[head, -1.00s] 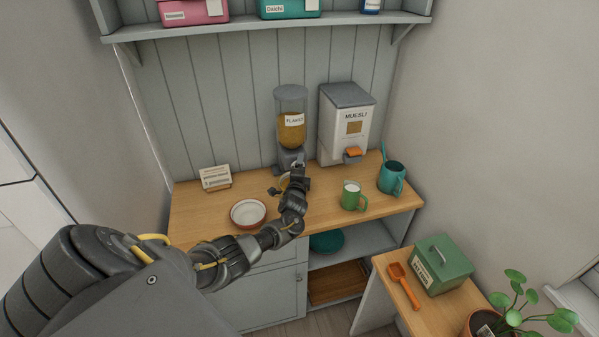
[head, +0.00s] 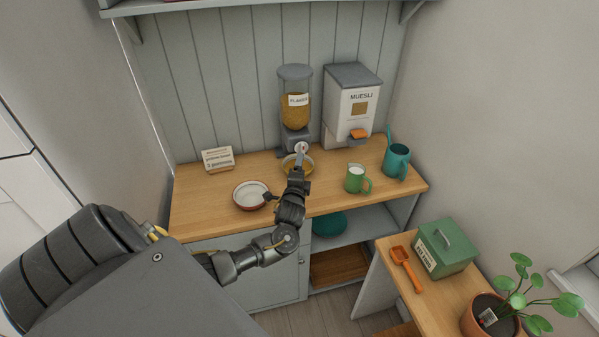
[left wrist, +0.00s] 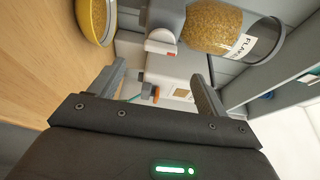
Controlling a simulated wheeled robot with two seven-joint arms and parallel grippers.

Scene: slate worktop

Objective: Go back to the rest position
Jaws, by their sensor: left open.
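My left gripper (head: 297,170) is over the wooden counter, in front of the flakes dispenser (head: 296,100). In the left wrist view its two fingers (left wrist: 160,85) stand apart with nothing between them. The dispenser's knob (head: 302,147) shows just beyond the gripper in the head view, and in the wrist view it lies ahead of the fingers. A yellow bowl (head: 290,161) sits under the dispenser, partly hidden by the gripper; its rim also shows in the wrist view (left wrist: 97,22). My right gripper is in neither view.
A white, red-rimmed bowl (head: 250,195) sits left of my gripper. A muesli dispenser (head: 350,105), green mug (head: 356,179) and teal watering can (head: 397,160) stand to the right. A small sign (head: 218,159) stands at the back left. A lower side table holds a green box (head: 445,247), orange scoop (head: 405,268) and plant.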

